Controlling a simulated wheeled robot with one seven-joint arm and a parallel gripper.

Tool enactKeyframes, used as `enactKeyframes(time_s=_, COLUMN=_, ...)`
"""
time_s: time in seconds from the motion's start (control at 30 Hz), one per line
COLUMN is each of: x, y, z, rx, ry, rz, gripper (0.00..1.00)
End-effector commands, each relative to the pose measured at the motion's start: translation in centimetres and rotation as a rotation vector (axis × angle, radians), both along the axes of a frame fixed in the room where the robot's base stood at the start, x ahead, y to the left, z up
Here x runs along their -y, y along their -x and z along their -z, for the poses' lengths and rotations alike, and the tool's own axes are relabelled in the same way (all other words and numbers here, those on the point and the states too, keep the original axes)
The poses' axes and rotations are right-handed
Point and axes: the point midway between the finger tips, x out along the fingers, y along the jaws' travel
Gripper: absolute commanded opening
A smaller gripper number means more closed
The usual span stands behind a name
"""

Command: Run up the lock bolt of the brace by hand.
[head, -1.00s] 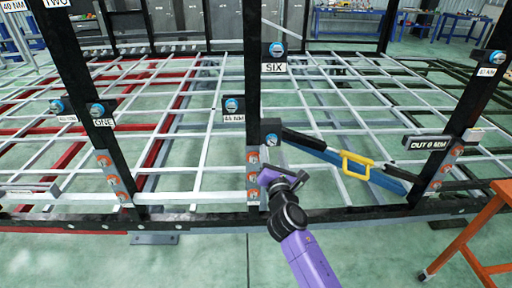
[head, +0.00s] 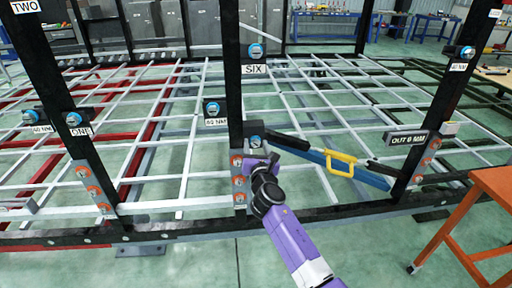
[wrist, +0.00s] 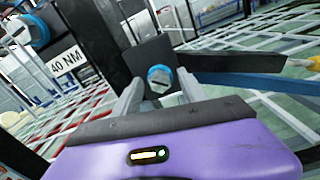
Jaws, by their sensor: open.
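The brace (head: 310,155) is a slanted bar, black at its upper end and blue below, with a yellow handle (head: 341,160). Its upper end meets the post labelled SIX. The lock bolt (head: 256,141) has a slotted grey head in a blue ring and sits on a dark block there. In the wrist view the bolt (wrist: 159,77) faces me, between the two finger tips. My gripper (head: 261,162) is open, just below and in front of the bolt. I cannot tell if the fingers touch the block. The gripper partly hides the post.
Similar blue-ringed bolts (head: 212,108) sit on nearby blocks and posts. Orange-ringed bolts (head: 238,182) run down the post below the brace. An OUT 6 MM sign (head: 407,138) is at right. An orange table (head: 492,188) stands at front right. The floor in front is clear.

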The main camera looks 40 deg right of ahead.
Motion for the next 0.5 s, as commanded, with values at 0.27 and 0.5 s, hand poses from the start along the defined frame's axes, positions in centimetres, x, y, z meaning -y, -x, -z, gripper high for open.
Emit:
enactKeyframes(time_s=0.27, x=0.02, y=-0.06, z=-0.03, rx=0.001, ry=-0.001, rz=0.000, gripper=0.43)
enactKeyframes(time_s=0.5, x=0.02, y=-0.04, z=-0.02, rx=0.001, ry=-0.001, rz=0.000, gripper=0.00)
